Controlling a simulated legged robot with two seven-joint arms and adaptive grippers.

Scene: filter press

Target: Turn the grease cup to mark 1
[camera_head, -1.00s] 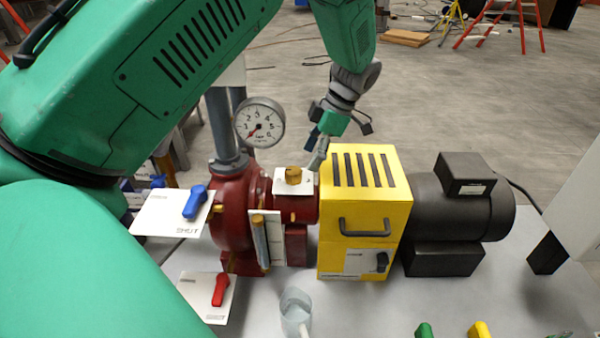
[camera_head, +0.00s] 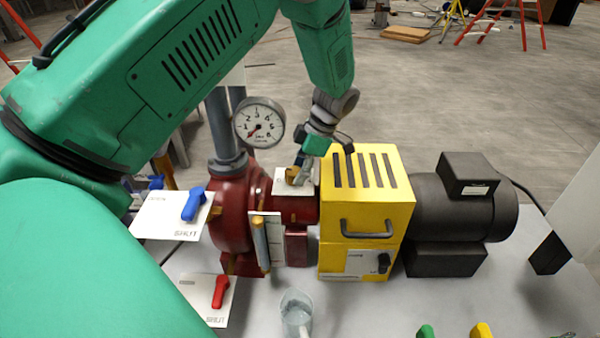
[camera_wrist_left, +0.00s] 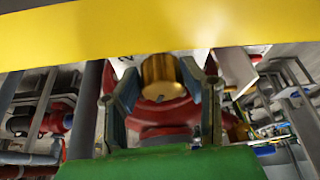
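The brass grease cup (camera_head: 291,175) stands on a white plate (camera_head: 284,188) on top of the red pump housing. My left gripper (camera_head: 301,170) is down at the cup from above right and partly covers it. In the left wrist view the brass cup (camera_wrist_left: 160,77) is between the two fingers of my left gripper (camera_wrist_left: 163,85). The fingers are apart; a gap shows on the left, and the right finger is close to the cup. Contact is not clear. The plate's marks are mostly hidden. My right gripper is not in view.
A yellow guard box (camera_head: 366,205) stands right of the cup, with a black motor (camera_head: 460,225) beyond it. A pressure gauge (camera_head: 259,122) rises behind left.

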